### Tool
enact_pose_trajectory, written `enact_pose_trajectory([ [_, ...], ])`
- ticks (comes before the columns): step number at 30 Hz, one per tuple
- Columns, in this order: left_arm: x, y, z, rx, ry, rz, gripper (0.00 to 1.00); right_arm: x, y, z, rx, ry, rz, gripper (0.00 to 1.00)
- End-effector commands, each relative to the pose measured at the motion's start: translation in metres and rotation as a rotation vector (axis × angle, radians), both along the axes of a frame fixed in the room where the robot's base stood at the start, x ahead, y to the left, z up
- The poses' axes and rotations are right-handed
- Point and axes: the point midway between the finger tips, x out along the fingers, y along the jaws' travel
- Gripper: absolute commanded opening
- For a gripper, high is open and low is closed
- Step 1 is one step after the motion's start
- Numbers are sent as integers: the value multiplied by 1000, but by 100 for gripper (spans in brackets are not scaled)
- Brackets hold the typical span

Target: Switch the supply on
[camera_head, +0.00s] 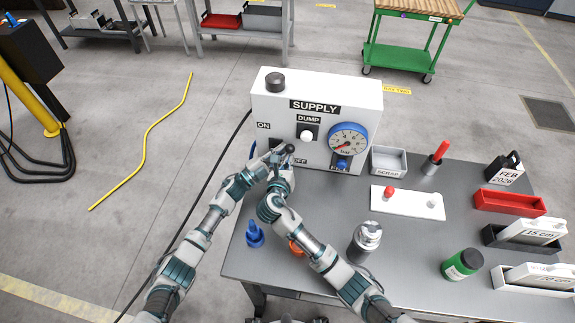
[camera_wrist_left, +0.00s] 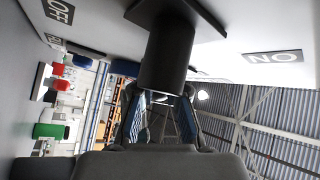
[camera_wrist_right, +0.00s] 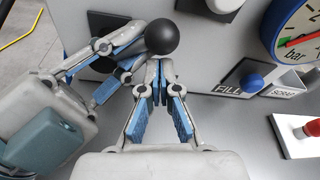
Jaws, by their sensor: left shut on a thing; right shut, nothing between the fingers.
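The white supply box (camera_head: 345,100) stands at the back of the grey table, with an ON label (camera_head: 264,126) at left and an OFF label (camera_head: 300,161) lower right. A dark switch handle with a black ball end (camera_wrist_right: 161,37) stands out from its front, the ball nearer OFF in the head view. My left gripper (camera_head: 272,156) is shut on the dark handle (camera_wrist_left: 168,55); its fingers lie either side of it in the left wrist view. My right gripper (camera_wrist_right: 158,92) is shut and empty just below the ball; contact is unclear. The handle's base is partly hidden.
A white DUMP button (camera_head: 307,135), a blue-rimmed gauge (camera_head: 347,141) and a blue FILL knob (camera_wrist_right: 252,82) share the panel.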

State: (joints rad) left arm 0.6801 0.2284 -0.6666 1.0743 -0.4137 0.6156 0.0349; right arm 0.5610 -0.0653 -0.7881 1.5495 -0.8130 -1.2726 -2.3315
Motion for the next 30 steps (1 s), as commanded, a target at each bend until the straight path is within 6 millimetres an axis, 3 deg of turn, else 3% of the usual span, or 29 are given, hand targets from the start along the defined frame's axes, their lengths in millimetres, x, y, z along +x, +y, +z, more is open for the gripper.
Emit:
enact_pose_trajectory([
  [17,-4,-6,3,-3,-8,-15,0,5,4,16,2,-11,4,0],
  [18,-4,-7,2,-2,-7,-16,23,5,4,17,3,-12,4,0],
  [20,-4,-7,3,-2,-7,-16,38,5,4,17,3,-13,4,0],
  [30,-5,-3,3,-4,-9,-12,39,4,4,15,1,-7,1,0],
])
